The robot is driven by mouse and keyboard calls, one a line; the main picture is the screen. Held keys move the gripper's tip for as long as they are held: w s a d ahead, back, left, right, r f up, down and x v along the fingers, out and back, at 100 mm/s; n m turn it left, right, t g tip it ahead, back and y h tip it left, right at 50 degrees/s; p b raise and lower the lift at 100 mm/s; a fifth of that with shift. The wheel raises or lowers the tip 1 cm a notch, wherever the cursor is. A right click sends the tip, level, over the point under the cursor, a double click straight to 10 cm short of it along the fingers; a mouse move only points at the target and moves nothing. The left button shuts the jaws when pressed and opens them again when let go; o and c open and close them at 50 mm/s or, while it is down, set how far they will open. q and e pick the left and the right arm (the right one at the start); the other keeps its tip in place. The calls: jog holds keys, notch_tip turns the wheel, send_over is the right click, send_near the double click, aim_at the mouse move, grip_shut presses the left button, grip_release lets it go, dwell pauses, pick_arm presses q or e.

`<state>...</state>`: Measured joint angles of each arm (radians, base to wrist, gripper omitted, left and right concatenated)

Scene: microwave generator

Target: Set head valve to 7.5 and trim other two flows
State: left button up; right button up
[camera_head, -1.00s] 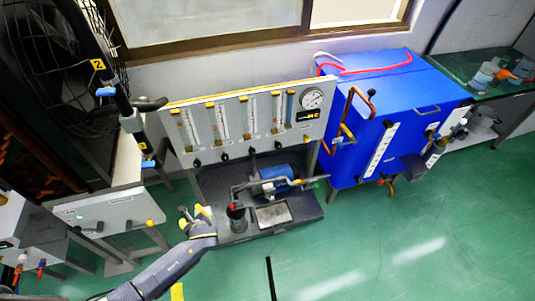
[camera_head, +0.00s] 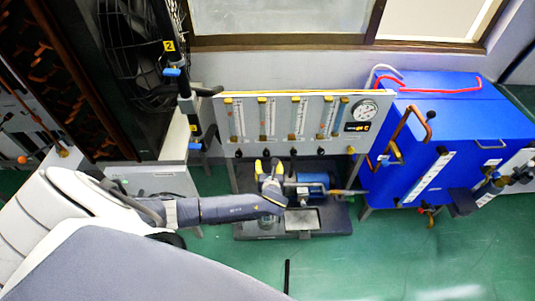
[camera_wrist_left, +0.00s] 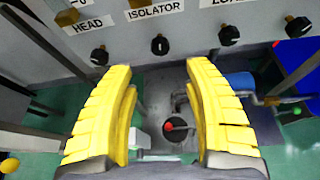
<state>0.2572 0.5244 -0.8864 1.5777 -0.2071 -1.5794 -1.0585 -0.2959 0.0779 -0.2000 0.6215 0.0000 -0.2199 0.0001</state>
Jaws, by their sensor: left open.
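The flow panel (camera_head: 310,148) stands upright with several vertical flow tubes and a row of dark knobs below them. In the left wrist view, the knob by the HEAD label (camera_wrist_left: 99,56) is left of the fingers, the knob by the ISOLATOR label (camera_wrist_left: 160,45) is centred beyond them, and a third knob (camera_wrist_left: 228,35) by a partly cut label is to the right. My left gripper (camera_head: 266,166), with yellow fingers, is open and empty just below the knob row; it also shows in the left wrist view (camera_wrist_left: 160,72). Tube readings are too small to read. My right gripper is out of view.
A blue pump (camera_head: 312,182) and a grey base (camera_head: 336,222) sit below the panel. A round gauge (camera_head: 365,110) is at the panel's upper right. A blue cabinet (camera_head: 460,125) with copper pipes stands to the right.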

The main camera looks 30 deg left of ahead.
aim_at(267, 154)
pick_arm(q)
jog(key=x, duration=1.2)
jog(key=shift+c, duration=0.5)
grip_shut()
